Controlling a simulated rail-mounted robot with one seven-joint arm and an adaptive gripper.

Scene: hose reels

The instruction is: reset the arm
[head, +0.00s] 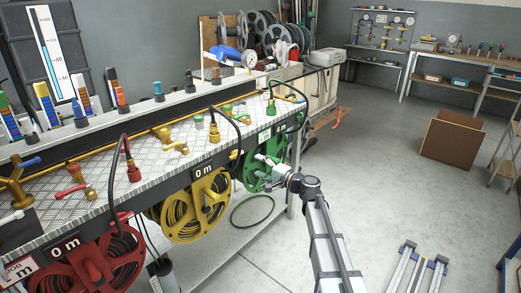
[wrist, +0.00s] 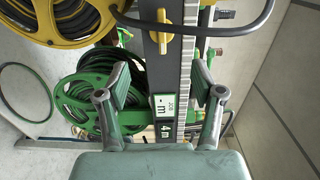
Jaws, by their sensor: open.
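My arm (head: 325,240) reaches from the lower right of the head view toward the bench. My gripper (head: 270,163) is at its far end, in front of the green hose reel (head: 252,178). In the wrist view my gripper (wrist: 161,85) has its two fingers spread wide with nothing held between them. Behind the fingers are the green reel (wrist: 80,95) and a label plate (wrist: 166,107) reading "JOB 4 m". I cannot tell whether a finger touches the reel or the bench edge.
A yellow reel (head: 196,206) and a red reel (head: 95,265) hang along the bench front. Hoses loop over the metal bench top (head: 150,165). A green hose ring (head: 252,226) shows below. A brown box (head: 452,138) and blue-grey frame (head: 415,270) stand right; the middle floor is clear.

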